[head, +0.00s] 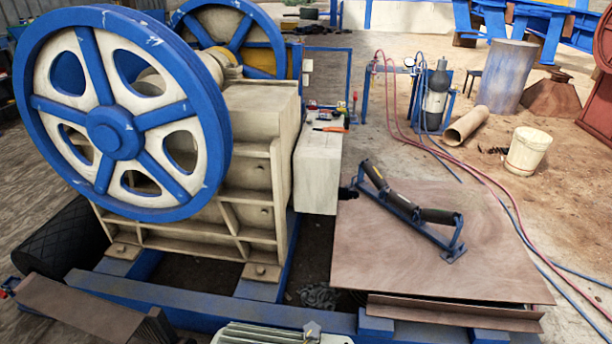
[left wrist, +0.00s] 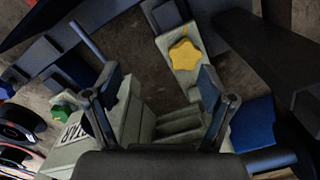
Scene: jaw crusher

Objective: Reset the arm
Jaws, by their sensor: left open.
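My left gripper (left wrist: 160,88) shows in the left wrist view, with its two fingers spread apart and nothing held between them. Beyond it is a pale green housing (left wrist: 130,112) with ribs or steps. A yellow star-shaped knob (left wrist: 185,54) sits on a pale green part ahead of the fingers, apart from them. Neither gripper can be made out in the head view, and my right gripper shows in no view.
The jaw crusher (head: 255,150) with large blue-rimmed wheels (head: 115,133) fills the left of the head view. A finned grey-green unit (head: 265,334) is at the bottom edge. A blue roller frame (head: 410,212) lies on brown plates (head: 400,265). Hoses (head: 470,166) cross the ground at right.

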